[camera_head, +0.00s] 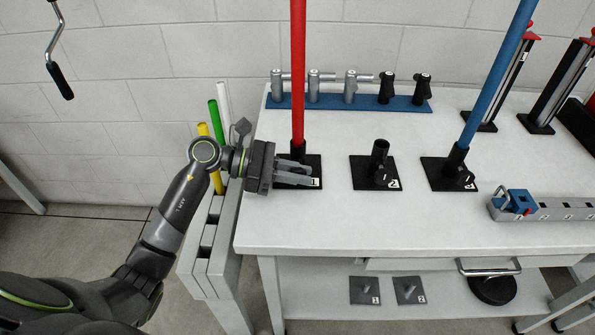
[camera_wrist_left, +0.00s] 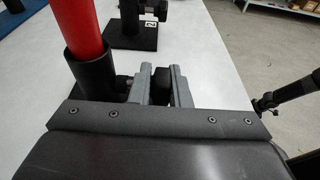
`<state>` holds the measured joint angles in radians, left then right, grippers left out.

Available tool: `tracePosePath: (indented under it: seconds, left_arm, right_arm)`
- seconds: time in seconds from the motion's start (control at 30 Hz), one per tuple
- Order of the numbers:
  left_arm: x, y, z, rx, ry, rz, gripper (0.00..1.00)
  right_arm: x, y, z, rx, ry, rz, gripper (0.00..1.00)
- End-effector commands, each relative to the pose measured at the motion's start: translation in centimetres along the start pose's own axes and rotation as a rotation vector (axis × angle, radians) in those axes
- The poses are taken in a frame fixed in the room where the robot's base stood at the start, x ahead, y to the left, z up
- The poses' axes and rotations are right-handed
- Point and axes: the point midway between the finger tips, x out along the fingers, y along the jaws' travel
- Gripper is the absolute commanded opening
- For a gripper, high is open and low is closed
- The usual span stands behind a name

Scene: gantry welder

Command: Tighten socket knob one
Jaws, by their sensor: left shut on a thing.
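Socket one (camera_head: 311,160) is a black base plate with a short black tube, near the left of the white table. A red pole (camera_head: 298,80) stands upright in its tube. My left gripper (camera_head: 300,175) is at the front of this socket, its fingers pointing right, partly hiding it. In the left wrist view the grey fingers (camera_wrist_left: 157,87) are shut on the black knob (camera_wrist_left: 160,90) beside the tube (camera_wrist_left: 88,85), which holds the red pole (camera_wrist_left: 76,25). My right gripper does not show.
Socket two (camera_head: 375,172) stands empty to the right; another socket (camera_head: 449,174) holds a blue pole (camera_head: 498,70). A blue rack (camera_head: 335,101) with several handles lies at the back. Colored rods (camera_head: 219,130) stand left of the table. A blue clamp (camera_head: 517,203) sits on a rail at right.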

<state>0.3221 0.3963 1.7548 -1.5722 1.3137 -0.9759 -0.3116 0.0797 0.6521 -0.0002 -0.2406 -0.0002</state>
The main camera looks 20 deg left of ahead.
Motion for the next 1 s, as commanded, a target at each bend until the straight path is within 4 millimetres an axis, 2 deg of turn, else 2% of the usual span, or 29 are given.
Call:
tracePosePath:
  seconds: [0.33, 0.5, 0.63, 1.0]
  left_arm:
    - [0.2, 0.1, 0.0, 0.006, 0.286, 0.003, 0.00]
    - [0.2, 0.1, -0.1, 0.004, 0.393, 0.002, 0.00]
    - [0.2, 0.1, -0.1, 0.004, 0.453, 0.002, 0.00]
    - [0.2, 0.1, 0.0, 0.001, 0.521, 0.002, 0.00]
  right_arm:
    - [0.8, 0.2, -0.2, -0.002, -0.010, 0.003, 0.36]
    - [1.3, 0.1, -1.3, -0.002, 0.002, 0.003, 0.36]
    - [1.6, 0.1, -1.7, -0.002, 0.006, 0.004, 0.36]
    - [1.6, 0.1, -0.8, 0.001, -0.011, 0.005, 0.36]
